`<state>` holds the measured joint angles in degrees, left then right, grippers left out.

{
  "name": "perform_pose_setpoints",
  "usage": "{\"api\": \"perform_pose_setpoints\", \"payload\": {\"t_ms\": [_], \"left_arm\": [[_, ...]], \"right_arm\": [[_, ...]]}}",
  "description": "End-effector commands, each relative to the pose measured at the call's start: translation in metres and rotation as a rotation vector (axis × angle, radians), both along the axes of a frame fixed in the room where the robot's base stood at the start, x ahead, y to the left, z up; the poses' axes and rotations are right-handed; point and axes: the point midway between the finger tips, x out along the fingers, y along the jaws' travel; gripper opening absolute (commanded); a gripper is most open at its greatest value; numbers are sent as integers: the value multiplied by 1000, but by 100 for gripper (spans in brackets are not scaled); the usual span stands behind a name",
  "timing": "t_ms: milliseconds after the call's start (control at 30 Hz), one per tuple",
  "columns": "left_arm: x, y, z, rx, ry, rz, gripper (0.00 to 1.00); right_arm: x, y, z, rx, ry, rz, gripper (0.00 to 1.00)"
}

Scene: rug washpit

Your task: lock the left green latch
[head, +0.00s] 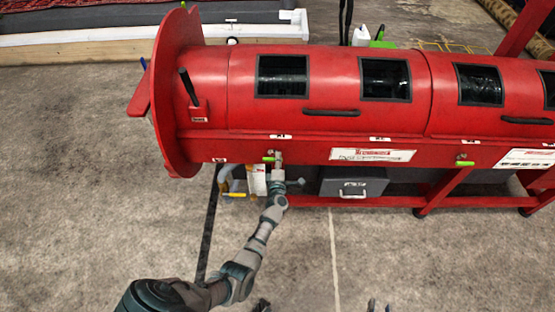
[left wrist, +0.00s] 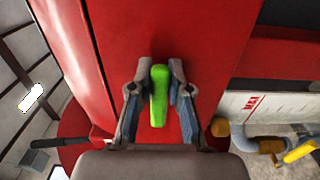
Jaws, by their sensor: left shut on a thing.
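The left green latch (head: 268,159) is a small bright green handle on the lower front of the red drum machine (head: 330,120), near its left end. My left gripper (head: 277,160) is at this latch. In the left wrist view the green latch (left wrist: 158,95) stands lengthwise between the two fingers of my left gripper (left wrist: 157,85), which is shut on it. Thin gaps seem to show beside the latch in that view. Small dark tips (head: 379,306) at the bottom edge of the head view may be my right gripper, cut off.
Another green latch (head: 464,163) is further right on the machine. A grey box with a handle (head: 353,184) hangs under the drum. Pipes with a yellow lever (head: 234,195) are below left of the latch. The concrete floor (head: 80,200) in front is clear.

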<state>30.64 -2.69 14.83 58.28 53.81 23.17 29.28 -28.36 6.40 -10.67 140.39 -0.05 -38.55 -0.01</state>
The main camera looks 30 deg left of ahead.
Motion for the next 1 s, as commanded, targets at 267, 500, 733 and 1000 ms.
{"api": "perform_pose_setpoints", "payload": {"t_ms": [267, 500, 733, 1000], "left_arm": [[0, -8, -9, -6, 15, -16, 0], [-1, -4, -6, -4, 11, -9, 44], [-5, -4, -4, -5, 6, -6, 44], [-47, -31, -6, -7, 8, -5, 44]], "right_arm": [[0, 0, -1, 1, 1, 0, 40], [0, 0, -1, 1, 0, 0, 40], [-2, 0, 1, 0, -1, 1, 40], [-2, 0, 1, 0, -2, 0, 40]]}}
